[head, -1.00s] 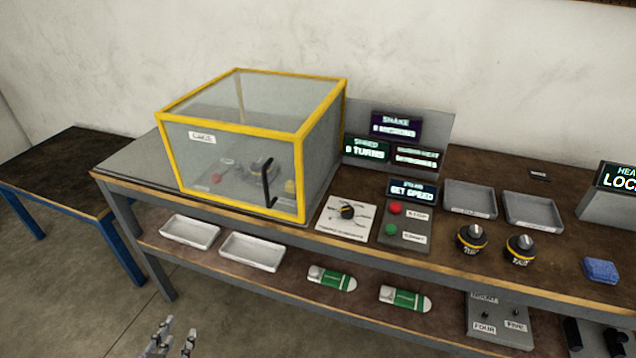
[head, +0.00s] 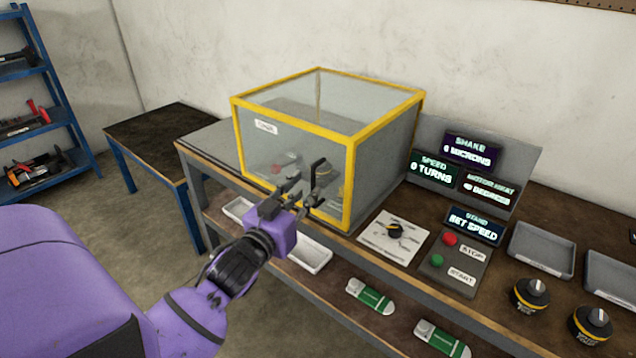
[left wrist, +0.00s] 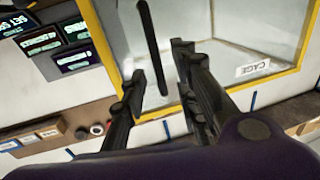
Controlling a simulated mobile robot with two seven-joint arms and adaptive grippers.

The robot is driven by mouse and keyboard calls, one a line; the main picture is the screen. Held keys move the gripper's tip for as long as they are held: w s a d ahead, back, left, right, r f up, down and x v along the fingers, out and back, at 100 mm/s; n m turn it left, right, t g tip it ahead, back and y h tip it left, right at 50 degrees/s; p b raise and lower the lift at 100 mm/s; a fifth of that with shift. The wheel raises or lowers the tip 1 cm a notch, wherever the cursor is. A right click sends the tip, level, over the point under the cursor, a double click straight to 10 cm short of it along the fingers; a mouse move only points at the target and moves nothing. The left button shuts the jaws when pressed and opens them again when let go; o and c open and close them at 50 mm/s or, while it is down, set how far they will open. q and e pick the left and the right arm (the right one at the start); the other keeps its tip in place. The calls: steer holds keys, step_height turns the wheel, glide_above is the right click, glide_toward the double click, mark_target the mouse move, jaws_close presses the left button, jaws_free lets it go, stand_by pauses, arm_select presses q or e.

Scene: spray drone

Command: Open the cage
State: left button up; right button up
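The cage (head: 390,150) is a clear box with yellow edges on the bench, and its front looks closed. Its black upright handle (head: 318,172) is on the right part of the front panel. In the left wrist view the handle (left wrist: 153,45) rises just beyond the fingers, and the cage's yellow frame (left wrist: 103,50) shows behind. My left gripper (head: 303,190) is in front of the handle with its fingers apart. Whether a finger touches the handle cannot be told. My right gripper is out of view.
A white tray (head: 312,258) and green-white items (head: 370,296) lie on the lower shelf. A dark side table (head: 160,130) stands left.

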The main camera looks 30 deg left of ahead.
mark_target(312, 185)
arm_select(q)
steer(key=shift+w+a, duration=0.15)
steer(key=shift+w, duration=2.05)
jaws_close()
